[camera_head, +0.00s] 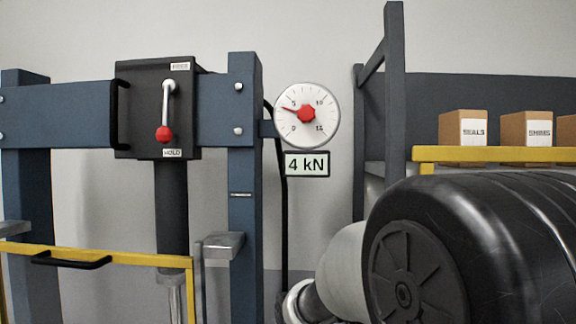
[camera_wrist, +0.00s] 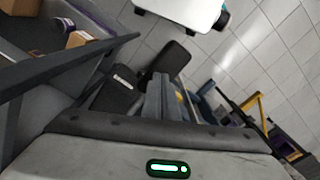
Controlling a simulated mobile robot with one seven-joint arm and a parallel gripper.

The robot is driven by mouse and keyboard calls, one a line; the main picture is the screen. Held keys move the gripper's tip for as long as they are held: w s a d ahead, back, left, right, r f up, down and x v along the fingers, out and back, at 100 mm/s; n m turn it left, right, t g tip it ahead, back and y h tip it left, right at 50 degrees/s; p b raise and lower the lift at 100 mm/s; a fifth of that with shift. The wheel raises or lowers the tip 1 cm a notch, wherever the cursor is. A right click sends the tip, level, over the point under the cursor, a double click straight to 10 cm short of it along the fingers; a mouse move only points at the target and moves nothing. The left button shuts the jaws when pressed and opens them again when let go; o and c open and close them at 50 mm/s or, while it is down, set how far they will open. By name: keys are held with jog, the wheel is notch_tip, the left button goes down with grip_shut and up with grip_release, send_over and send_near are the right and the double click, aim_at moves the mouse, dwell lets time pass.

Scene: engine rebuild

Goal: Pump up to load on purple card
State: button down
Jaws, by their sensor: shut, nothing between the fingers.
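The round gauge (camera_head: 322,122) has a red hub, and its needle points left, just below the 5. A sign under it (camera_head: 307,164) reads 4 kN. The black valve box (camera_head: 138,98) on the blue press frame carries a lever (camera_head: 168,100) whose red knob hangs down by the HOLD label. No purple card can be made out in the head view. A small purple patch (camera_wrist: 288,149) shows at the lower right of the wrist view, too small to identify. My gripper (camera_wrist: 160,82) is shut and empty in the wrist view, apart from the valve lever. No pump handle can be made out.
A yellow bar guard with a black handle (camera_head: 72,262) crosses the front of the press. My dark arm covers the lower right of the head view. Behind it, boxes (camera_head: 463,128) stand on a yellow-edged shelf (camera_head: 480,154). Tiled floor (camera_wrist: 265,50) shows in the wrist view.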

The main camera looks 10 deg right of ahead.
jog(key=shift+f, duration=0.15)
jog(key=shift+f+b, duration=0.8)
jog(key=shift+f, duration=0.3)
dwell(0.6)
jog(key=shift+f+b, duration=0.8)
jog(key=shift+f, duration=0.35)
dwell(0.4)
jog(key=shift+f+b, duration=0.4)
jog(key=shift+r, duration=0.2)
